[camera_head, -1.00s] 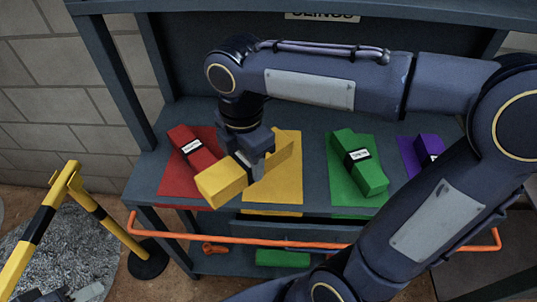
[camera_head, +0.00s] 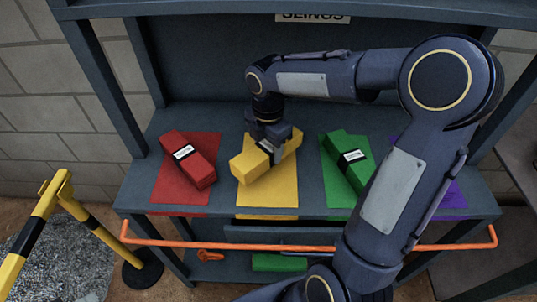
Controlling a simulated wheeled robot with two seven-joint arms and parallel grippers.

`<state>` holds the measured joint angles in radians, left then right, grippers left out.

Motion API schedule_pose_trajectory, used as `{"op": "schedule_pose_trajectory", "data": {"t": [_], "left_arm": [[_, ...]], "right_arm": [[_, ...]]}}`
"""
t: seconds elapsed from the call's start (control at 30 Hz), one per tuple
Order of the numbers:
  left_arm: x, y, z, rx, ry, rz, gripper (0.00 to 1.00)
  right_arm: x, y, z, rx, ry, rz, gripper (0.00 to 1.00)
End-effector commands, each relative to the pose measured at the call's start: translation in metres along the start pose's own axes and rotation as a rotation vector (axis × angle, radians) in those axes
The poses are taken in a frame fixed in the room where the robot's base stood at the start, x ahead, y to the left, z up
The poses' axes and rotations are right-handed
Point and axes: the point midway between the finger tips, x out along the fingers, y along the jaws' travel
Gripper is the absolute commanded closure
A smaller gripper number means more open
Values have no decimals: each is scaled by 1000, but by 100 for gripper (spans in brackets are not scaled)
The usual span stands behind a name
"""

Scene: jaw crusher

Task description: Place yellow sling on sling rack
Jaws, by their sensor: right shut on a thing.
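The yellow sling (camera_head: 249,167) is a folded yellow bundle with a dark band and a white label. My right gripper (camera_head: 272,154) is shut on its middle from above. The sling is over the yellow mat (camera_head: 268,198) on the sling rack (camera_head: 226,198), lying at a slant, its left end nearer the front. I cannot tell whether it touches the mat. The gripper hides part of its middle. At the lower left edge of the head view, no part of my left gripper can be made out.
A red sling (camera_head: 188,158) lies on a red mat to the left. A green sling (camera_head: 346,158) lies on a green mat to the right. My arm covers most of a purple mat (camera_head: 452,196). An orange rail (camera_head: 290,246) runs along the rack's front. A yellow-black barrier (camera_head: 45,205) stands left.

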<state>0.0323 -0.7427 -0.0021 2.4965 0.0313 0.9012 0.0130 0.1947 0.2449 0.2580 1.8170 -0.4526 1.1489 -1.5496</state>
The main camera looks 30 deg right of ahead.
Motion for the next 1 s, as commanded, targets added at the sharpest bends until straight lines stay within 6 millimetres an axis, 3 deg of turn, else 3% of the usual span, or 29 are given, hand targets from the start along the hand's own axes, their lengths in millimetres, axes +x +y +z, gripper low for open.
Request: {"op": "schedule_pose_trajectory", "data": {"t": [0.2, 0.6, 0.63, 0.77, 1.0], "left_arm": [[5, -2, 2, 0, 0, 0, 64], [6, -3, 3, 0, 0, 0, 64], [6, -3, 3, 0, 0, 0, 64], [6, -2, 3, 0, 0, 0, 64], [6, -2, 3, 0, 0, 0, 64]], "right_arm": [[31, 0, 2, 0, 0, -2, 88], [37, 1, 2, 1, 0, 1, 88], [36, 1, 2, 1, 0, 0, 46], [36, 1, 2, 1, 0, -1, 29], [36, 0, 2, 1, 0, -1, 28]]}}
